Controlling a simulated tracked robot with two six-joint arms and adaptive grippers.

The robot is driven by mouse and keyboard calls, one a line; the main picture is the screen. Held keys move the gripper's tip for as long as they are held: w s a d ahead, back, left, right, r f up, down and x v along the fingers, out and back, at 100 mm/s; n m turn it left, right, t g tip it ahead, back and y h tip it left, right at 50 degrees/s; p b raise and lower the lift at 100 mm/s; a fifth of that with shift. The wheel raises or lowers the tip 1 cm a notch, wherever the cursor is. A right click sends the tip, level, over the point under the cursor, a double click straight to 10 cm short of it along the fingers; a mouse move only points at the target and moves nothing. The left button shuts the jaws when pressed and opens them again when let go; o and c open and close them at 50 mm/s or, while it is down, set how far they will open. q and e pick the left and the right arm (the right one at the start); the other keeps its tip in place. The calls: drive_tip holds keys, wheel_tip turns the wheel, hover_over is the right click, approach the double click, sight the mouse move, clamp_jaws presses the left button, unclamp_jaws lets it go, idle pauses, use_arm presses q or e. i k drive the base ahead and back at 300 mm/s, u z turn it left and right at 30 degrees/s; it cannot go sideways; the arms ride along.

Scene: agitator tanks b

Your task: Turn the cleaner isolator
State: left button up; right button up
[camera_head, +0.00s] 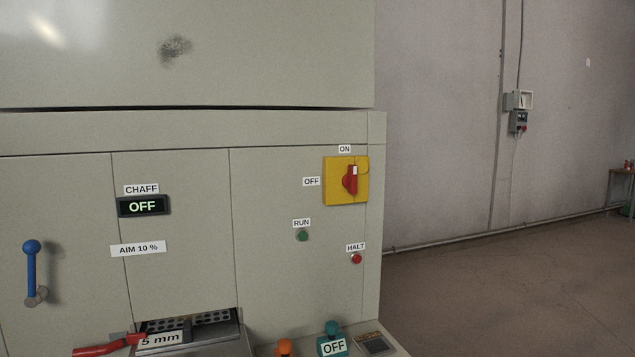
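The cleaner isolator is most likely the red rotary handle (350,180) on a yellow square plate (332,194) at the right of the beige machine front. The handle stands about upright, with a white mark at its top end toward the ON label (344,149). The OFF label (311,181) is to the left of the plate. Neither of my grippers shows in the head view.
The beige cabinet (180,285) carries a CHAFF display (143,206) reading OFF, a blue lever (31,272), a green RUN button (303,236) and a red HALT button (356,259). A 5 mm sieve (195,322) sits low. Open floor (500,290) lies right.

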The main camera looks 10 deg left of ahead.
sight(349, 181)
drive_tip(key=z, duration=0.2)
drive_tip(key=i, duration=0.85)
drive_tip(key=u, duration=0.2)
drive_tip(key=k, duration=0.9)
drive_tip(key=z, duration=0.15)
drive_tip(key=i, duration=0.55)
